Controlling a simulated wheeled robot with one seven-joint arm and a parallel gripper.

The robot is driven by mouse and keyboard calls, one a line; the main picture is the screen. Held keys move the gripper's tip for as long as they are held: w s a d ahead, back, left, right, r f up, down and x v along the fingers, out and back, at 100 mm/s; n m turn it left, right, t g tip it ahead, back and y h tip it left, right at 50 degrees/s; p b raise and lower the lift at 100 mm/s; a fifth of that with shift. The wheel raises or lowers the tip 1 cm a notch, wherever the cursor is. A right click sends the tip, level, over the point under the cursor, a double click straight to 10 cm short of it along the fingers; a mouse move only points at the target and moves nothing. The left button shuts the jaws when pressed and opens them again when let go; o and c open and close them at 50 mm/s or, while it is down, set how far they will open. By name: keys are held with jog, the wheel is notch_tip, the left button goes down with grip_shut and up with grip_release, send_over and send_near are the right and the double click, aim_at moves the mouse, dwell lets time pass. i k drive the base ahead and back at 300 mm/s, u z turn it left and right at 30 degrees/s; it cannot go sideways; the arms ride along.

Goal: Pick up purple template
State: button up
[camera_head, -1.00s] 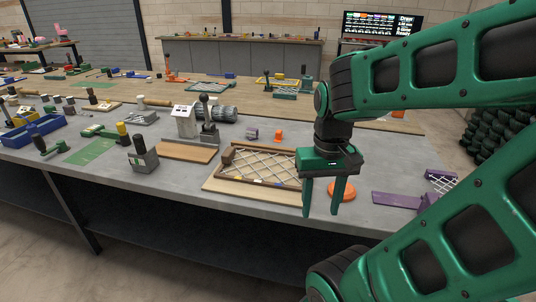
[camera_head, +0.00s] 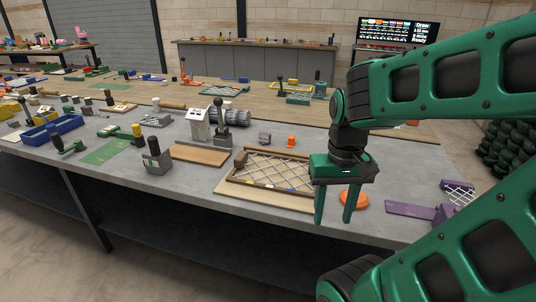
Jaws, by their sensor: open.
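A flat purple piece (camera_head: 408,210) lies on the grey table near its right front edge. Beside it stands a purple part with white mesh (camera_head: 457,196), partly hidden by my arm. I cannot tell whether the two are joined. My gripper (camera_head: 334,212) points down, open and empty, to the left of the purple pieces. It shows in front of the framed mesh board and the orange disc, apart from the purple pieces.
A wooden board with a framed mesh (camera_head: 228,187) lies left of my gripper. An orange disc (camera_head: 357,201) lies just right of it. A small purple-grey block (camera_head: 264,139) and an orange peg (camera_head: 291,142) stand behind. Bare tabletop (camera_head: 190,185) shows at the left.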

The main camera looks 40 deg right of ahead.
aim_at(264, 138)
jog(key=u, duration=0.55)
jog(key=i, duration=0.8)
jog(key=z, duration=1.5)
